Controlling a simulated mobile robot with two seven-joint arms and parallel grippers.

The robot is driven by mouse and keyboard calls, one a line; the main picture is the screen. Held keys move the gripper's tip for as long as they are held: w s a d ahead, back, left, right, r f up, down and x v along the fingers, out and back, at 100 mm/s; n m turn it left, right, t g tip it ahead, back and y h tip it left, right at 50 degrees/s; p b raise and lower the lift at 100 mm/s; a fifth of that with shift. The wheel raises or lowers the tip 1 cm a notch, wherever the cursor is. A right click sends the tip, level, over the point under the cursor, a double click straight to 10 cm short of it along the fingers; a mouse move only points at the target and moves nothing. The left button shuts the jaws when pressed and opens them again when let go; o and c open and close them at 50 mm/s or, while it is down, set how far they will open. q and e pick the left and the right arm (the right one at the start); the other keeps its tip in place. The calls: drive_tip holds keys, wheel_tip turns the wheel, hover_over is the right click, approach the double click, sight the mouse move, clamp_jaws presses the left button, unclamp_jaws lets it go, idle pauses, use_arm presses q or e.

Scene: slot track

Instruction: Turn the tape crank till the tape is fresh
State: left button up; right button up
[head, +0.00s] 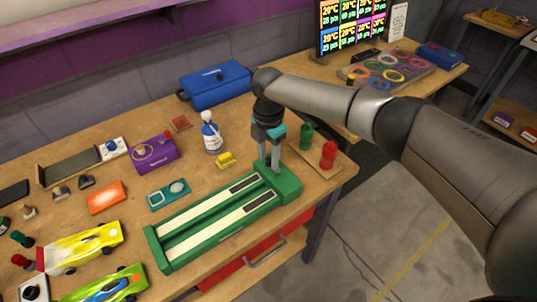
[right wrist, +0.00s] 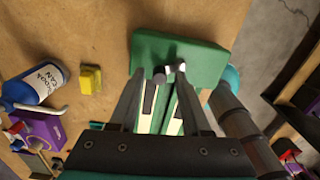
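A long green device (head: 205,229) lies on the workbench with two cream tape strips (head: 200,234), each with a dark section near its raised right-hand block (head: 288,184). The block also shows in the right wrist view (right wrist: 205,58). My right gripper (head: 272,165) points down at that block. In the right wrist view its fingers (right wrist: 160,73) are spread, with a small dark round knob (right wrist: 159,76), perhaps the crank's, between them. I cannot tell whether either finger touches it. My left gripper is not in view.
A spray bottle (head: 211,134), a yellow block (head: 225,160) and a teal gadget (head: 168,194) stand behind the device. Green (head: 306,136) and red (head: 328,154) bottles stand close right of my gripper. Toy cars (head: 82,246) lie at left. The bench's front edge is near.

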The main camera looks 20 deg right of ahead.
clamp_jaws()
idle(0.6)
